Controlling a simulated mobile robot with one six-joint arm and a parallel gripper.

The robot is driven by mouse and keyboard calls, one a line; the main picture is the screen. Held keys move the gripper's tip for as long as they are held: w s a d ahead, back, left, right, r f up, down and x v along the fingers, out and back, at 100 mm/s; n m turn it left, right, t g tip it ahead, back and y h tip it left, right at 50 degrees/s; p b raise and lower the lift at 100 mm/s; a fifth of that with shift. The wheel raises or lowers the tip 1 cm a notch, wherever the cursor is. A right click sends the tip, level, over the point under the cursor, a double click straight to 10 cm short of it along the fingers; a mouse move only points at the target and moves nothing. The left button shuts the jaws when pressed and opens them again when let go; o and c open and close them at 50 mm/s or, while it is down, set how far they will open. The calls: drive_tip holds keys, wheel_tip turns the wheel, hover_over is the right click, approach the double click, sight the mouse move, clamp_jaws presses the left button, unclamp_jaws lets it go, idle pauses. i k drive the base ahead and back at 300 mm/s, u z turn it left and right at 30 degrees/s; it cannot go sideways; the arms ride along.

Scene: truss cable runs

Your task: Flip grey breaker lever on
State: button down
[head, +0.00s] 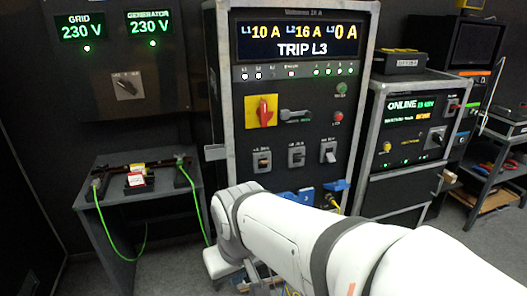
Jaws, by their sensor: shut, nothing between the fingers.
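A power rack (232,110) stands in the middle of the head view, its screen (298,40) reading L1 10 A, L2 16 A, L3 0 A and TRIP L3. Three breakers sit in a row on its panel: a left one (262,161), a middle one (297,156) and a right one (328,152). The right one has a light grey lever that looks set differently from the other two; its exact position is too small to tell. A grey handle (295,114) lies sideways above the row. My white arm crosses low in front of the rack; my gripper is not visible.
A red rotary switch on a yellow plate (261,111) is above the breakers. Blue connectors (306,196) are below, partly behind my arm. A side table (150,190) with green cables stands left. A second rack (408,130) reading ONLINE stands right.

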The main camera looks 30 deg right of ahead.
sight(329, 156)
drive_tip(key=z, duration=1.35)
drive_tip(key=i, duration=1)
drive_tip(key=z, duration=0.05)
drive_tip(key=k, duration=1.3)
drive_tip(key=u, duration=0.3)
drive_tip(key=i, duration=1.4)
drive_tip(key=z, duration=0.45)
